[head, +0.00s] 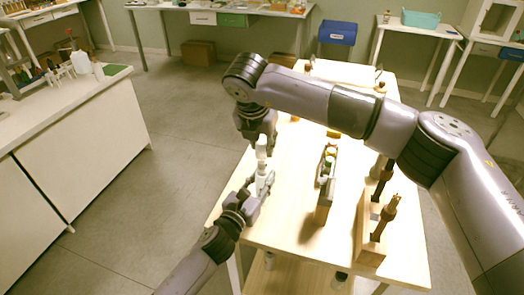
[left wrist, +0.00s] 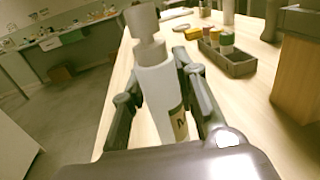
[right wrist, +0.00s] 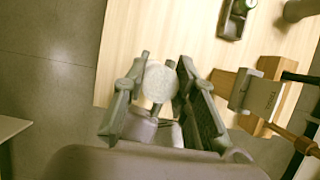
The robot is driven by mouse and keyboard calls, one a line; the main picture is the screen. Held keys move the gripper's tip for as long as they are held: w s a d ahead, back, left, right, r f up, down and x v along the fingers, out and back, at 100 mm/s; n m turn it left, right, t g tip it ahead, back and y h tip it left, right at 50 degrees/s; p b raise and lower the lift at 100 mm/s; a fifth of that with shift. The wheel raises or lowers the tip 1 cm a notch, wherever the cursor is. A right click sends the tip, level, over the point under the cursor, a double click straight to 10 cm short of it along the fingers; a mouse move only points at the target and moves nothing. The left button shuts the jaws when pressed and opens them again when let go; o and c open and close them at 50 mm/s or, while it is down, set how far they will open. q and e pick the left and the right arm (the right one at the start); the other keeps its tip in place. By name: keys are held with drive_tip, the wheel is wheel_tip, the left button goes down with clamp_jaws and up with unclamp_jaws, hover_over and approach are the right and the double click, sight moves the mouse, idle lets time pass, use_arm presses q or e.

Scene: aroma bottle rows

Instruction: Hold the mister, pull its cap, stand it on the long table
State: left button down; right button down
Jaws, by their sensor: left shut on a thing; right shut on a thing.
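The white mister (head: 259,186) stands roughly upright over the near left part of the long table (head: 290,215). My left gripper (head: 262,182) is shut around its body. In the left wrist view, the mister's white body (left wrist: 160,95) leans slightly, with part of a dark-printed label showing. A white cap (left wrist: 143,22) is at its top, above a narrower neck. My right gripper (head: 262,140) is directly above, shut on the cap; the right wrist view shows the cap's round white top (right wrist: 160,82) between the fingers. I cannot tell whether cap and neck touch.
A narrow tray of small bottles (head: 318,206) stands right of the mister. A wooden stand (head: 368,248) with dark upright pieces is farther right. My right arm crosses over the table's middle. Bare tabletop lies between mister and tray. A white counter (head: 75,150) stands left across the floor.

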use_arm(q)
drive_tip(key=c, duration=1.2)
unclamp_jaws()
drive_tip(key=shift+s, duration=0.1)
